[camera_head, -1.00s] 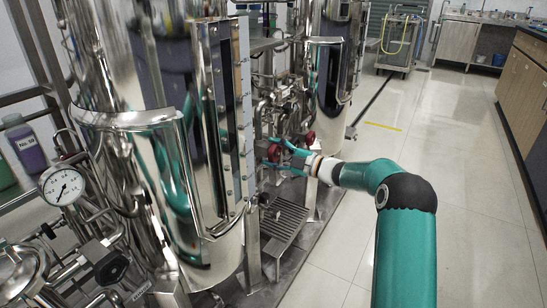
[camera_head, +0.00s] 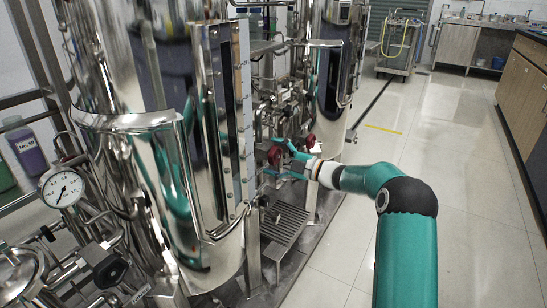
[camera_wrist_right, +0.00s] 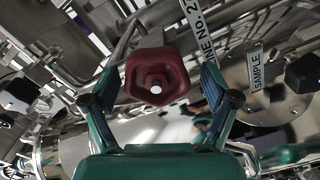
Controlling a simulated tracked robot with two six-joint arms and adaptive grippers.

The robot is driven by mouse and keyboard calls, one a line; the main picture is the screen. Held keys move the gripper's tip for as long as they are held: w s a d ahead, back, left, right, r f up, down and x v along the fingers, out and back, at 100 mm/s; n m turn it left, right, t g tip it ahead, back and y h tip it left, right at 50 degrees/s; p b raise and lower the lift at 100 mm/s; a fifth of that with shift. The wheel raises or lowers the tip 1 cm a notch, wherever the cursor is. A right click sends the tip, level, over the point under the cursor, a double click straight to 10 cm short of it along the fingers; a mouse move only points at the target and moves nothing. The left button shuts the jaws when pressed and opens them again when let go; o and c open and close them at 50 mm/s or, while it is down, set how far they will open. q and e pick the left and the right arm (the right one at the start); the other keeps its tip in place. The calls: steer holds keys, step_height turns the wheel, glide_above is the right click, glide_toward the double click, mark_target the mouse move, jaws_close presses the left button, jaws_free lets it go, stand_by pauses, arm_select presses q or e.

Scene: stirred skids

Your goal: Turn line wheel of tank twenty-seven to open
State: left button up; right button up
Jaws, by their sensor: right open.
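A dark red line wheel (camera_wrist_right: 157,74) sits between the two fingers of my right gripper (camera_wrist_right: 157,84) in the right wrist view, with a small gap on each side. The gripper is open. A tag (camera_wrist_right: 195,27) beside the wheel reads "NE No. 2"; the rest is cut off. In the head view my right gripper (camera_head: 285,157) is at the piping beside the tall steel tank (camera_head: 175,190), next to a red wheel (camera_head: 275,155). A second red wheel (camera_head: 311,141) is a little to the right. My left gripper is not in view.
A "SAMPLE" tag (camera_wrist_right: 257,68) and a black knob (camera_wrist_right: 302,73) lie to the right in the wrist view. A pressure gauge (camera_head: 62,188) is at the left in the head view. A grated step (camera_head: 285,222) is below the gripper. The floor (camera_head: 440,140) at right is clear.

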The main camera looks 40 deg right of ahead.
steer(key=shift+s, duration=0.1)
steer(key=v, duration=1.1)
steer(key=shift+s, duration=0.35)
steer(key=shift+d, duration=0.1)
